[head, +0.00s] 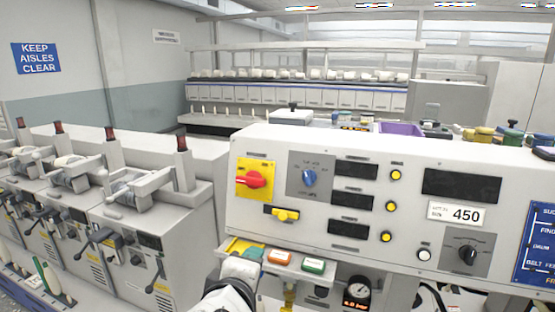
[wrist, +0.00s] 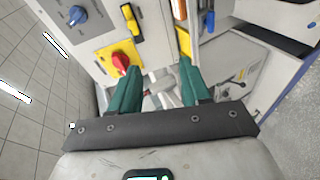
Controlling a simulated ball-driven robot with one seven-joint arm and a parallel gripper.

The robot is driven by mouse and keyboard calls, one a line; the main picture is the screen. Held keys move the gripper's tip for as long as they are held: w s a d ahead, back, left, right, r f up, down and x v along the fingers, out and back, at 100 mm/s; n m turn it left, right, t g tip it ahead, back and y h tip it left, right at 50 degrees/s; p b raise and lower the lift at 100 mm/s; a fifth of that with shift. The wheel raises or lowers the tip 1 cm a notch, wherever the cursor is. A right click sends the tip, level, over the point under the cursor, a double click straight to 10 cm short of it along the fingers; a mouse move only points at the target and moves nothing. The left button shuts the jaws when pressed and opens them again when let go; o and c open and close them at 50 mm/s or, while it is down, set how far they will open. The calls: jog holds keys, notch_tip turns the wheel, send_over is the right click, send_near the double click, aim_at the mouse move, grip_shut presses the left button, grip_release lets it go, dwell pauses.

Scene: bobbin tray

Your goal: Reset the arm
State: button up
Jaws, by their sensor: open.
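My gripper (wrist: 159,72) shows in the wrist view with its two green fingers apart and nothing held between them. The left finger's tip is close in the picture to the red knob (wrist: 119,61) on its yellow plate; I cannot tell if they touch. In the head view a white and black part of my arm rises at the bottom, below the machine's control panel (head: 400,170); the gripper itself is not clear there. The red knob (head: 253,180) sits at the panel's left end.
The panel also carries a blue knob (head: 309,178), a yellow lever (head: 285,214) and a black dial (head: 467,254). Coloured blocks (head: 279,256) lie on a ledge below. Spindle units (head: 150,200) stand at left. A purple tray (head: 400,129) sits on top.

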jog(key=s+d+f+m+g+b, duration=0.1)
jog(key=s+d+f+m+g, duration=0.3)
jog(key=d+f, duration=0.7)
jog(key=s+d+f+m+g, duration=0.3)
jog(key=s+d+f, duration=0.4)
jog(key=d+f, duration=0.4)
jog(key=s+d+f+m+g, duration=0.2)
jog(key=s+d+f+m, duration=0.2)
jog(key=s, duration=0.7)
jog(key=s+d+f+m+g+y+b, duration=0.1)
jog(key=s+d+f+m+g, duration=0.2)
jog(key=s, duration=0.9)
jog(key=d+f+m, duration=0.1)
jog(key=d+f, duration=0.2)
jog(key=f, duration=0.2)
jog(key=shift+f+y, duration=0.15)
jog(key=shift+y, duration=0.15)
